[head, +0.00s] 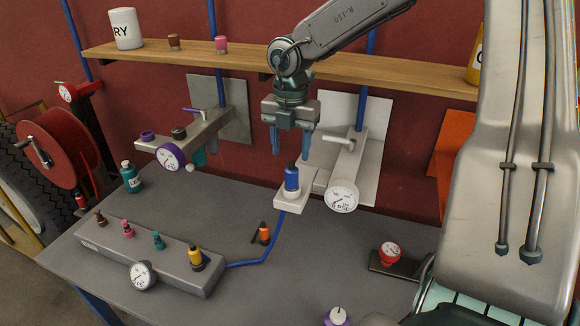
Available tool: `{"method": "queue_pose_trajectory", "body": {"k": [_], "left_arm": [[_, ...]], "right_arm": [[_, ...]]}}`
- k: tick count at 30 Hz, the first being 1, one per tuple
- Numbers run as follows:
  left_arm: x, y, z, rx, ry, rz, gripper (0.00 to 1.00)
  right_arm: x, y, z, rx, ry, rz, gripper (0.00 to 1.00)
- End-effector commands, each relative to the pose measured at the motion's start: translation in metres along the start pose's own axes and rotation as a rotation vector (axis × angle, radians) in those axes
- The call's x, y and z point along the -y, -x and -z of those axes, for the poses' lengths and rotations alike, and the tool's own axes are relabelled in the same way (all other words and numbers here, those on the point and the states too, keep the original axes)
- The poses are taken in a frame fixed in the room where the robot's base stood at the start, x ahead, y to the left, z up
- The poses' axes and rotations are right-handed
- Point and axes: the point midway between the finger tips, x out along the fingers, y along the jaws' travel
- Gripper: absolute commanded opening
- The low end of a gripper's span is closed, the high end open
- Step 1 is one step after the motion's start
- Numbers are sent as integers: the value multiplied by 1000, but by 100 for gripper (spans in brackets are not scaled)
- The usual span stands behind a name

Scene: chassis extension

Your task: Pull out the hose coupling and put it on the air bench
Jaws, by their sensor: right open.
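A blue hose coupling (291,179) with a dark top stands upright in a pale block (290,199) at the middle of the grey air bench (335,265). My right gripper (290,156) is open, its fingers pointing down. In the picture its fingertips lie just above the coupling, one to each side of its top. I cannot tell whether they touch it or how far off they are in depth. My left gripper is not in view.
A grey manifold (170,262) with several coloured fittings and a gauge lies at the front left. An orange-and-black fitting (264,234) stands near a blue hose (271,246). A white-faced gauge (343,197) is right of the coupling. The bench right of the hose is largely clear.

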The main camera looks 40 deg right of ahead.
Motion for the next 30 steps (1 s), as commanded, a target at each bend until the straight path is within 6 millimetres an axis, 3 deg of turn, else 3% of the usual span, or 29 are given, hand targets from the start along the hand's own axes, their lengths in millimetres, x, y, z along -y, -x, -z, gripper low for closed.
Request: {"method": "queue_pose_trajectory", "body": {"k": [10, 17, 22, 28, 30], "left_arm": [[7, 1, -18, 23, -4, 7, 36], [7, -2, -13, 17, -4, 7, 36], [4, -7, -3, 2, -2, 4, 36], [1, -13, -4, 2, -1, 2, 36], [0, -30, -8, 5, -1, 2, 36]], "right_arm": [[0, 0, 1, 3, 1, 6, 51], [0, -8, 1, 2, 1, 6, 51], [1, -26, 1, 1, 2, 7, 51], [1, -54, 1, 1, 2, 6, 51], [0, -66, 0, 4, 2, 3, 51]]}}
